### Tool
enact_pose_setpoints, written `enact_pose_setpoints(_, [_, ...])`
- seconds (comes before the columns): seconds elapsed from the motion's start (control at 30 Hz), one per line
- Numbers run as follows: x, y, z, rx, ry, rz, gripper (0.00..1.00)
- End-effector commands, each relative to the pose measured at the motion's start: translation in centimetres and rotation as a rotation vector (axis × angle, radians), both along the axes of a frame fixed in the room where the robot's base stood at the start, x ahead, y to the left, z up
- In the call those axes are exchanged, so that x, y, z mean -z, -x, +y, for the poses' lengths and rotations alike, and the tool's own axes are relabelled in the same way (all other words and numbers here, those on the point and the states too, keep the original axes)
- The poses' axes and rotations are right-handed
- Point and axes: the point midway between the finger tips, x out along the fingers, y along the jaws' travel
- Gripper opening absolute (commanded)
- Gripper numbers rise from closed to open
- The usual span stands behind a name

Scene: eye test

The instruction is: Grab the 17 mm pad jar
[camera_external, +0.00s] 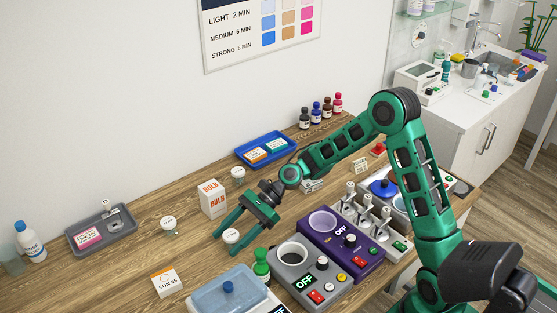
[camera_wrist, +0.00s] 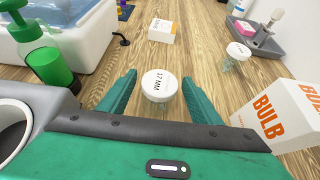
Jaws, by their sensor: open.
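The 17 mm pad jar (camera_wrist: 159,86) is a small round jar with a white lid, lettered "17 MM" in the wrist view. It stands upright on the wooden table, and in the outside view (camera_external: 231,236) it is near my fingertips. My gripper (camera_wrist: 157,92) is open, with one green finger on each side of the jar. I see no clear contact between fingers and jar. My gripper also shows in the outside view (camera_external: 227,244), reaching down to the table. A second white-lidded jar (camera_external: 168,224) stands further left, and a third (camera_external: 238,175) behind my gripper.
The BULB box (camera_wrist: 275,115) stands close to the right finger in the wrist view. A green pump bottle (camera_wrist: 50,62) and a tub (camera_wrist: 75,40) are on the left. A SUN 65 box (camera_external: 166,281) and a grey tray (camera_external: 102,236) lie further off. Bare wood lies between them.

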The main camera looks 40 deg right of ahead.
Motion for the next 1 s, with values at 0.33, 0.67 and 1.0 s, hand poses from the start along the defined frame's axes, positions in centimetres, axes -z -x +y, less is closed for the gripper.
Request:
enact_pose_setpoints(0.33, [1.8,0.0,3.2,-0.001,0.000,0.000,0.58])
enact_pose_setpoints(0.67, [1.8,0.0,3.1,-0.001,0.001,0.000,0.15])
enact_pose_setpoints(1.0, [1.5,0.0,3.1,0.000,0.000,-0.001,0.15])
